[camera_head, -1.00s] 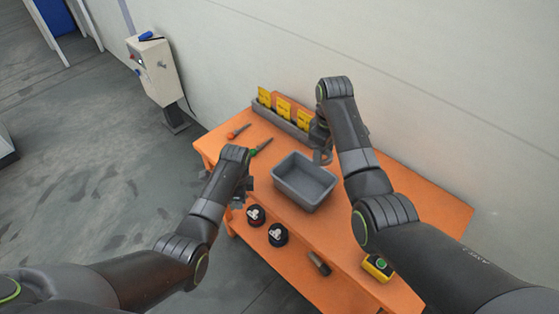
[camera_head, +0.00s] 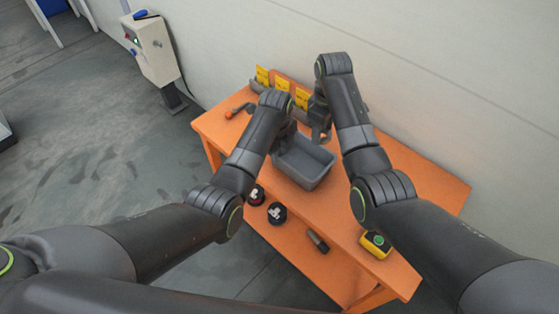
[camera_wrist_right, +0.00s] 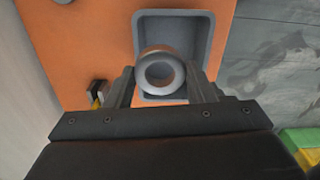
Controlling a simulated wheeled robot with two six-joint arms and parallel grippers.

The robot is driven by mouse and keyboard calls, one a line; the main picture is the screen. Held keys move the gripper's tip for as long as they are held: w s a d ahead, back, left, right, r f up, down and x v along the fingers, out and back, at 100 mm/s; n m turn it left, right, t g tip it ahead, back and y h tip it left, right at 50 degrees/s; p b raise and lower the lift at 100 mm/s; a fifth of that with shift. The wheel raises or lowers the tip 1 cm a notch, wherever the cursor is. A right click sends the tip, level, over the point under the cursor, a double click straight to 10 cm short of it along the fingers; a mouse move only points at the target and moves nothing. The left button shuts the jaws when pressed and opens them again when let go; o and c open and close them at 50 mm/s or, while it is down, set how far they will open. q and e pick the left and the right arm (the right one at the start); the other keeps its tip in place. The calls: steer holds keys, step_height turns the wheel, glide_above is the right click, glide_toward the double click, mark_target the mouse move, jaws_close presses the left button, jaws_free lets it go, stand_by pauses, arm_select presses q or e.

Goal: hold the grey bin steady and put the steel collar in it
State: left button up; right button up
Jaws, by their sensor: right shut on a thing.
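The grey bin (camera_head: 318,181) stands on the orange table in the head view, open side up. My left gripper (camera_head: 284,136) is at the bin's upper left rim, partly hidden by its own arm; I cannot tell whether its fingers touch the rim or are closed. My right gripper (camera_head: 320,136) is just above the bin's far edge. In the right wrist view my right gripper (camera_wrist_right: 161,82) is shut on the steel collar (camera_wrist_right: 161,54), a thick ring, with the bin (camera_wrist_right: 207,35) below and beyond it.
The orange table (camera_head: 425,190) stands against a pale wall. Yellow cards (camera_head: 302,98) stand in a grey rack at the back. Two black round pieces (camera_head: 277,213), a dark cylinder (camera_head: 317,240) and a yellow button box (camera_head: 375,244) lie near the front. The right part is clear.

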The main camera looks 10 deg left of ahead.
mark_target(280, 170)
arm_select(q)
steer(key=shift+w+d+f, duration=0.1)
steer(key=shift+w+f, duration=0.05)
steer(key=shift+f, duration=3.15)
jaws_close()
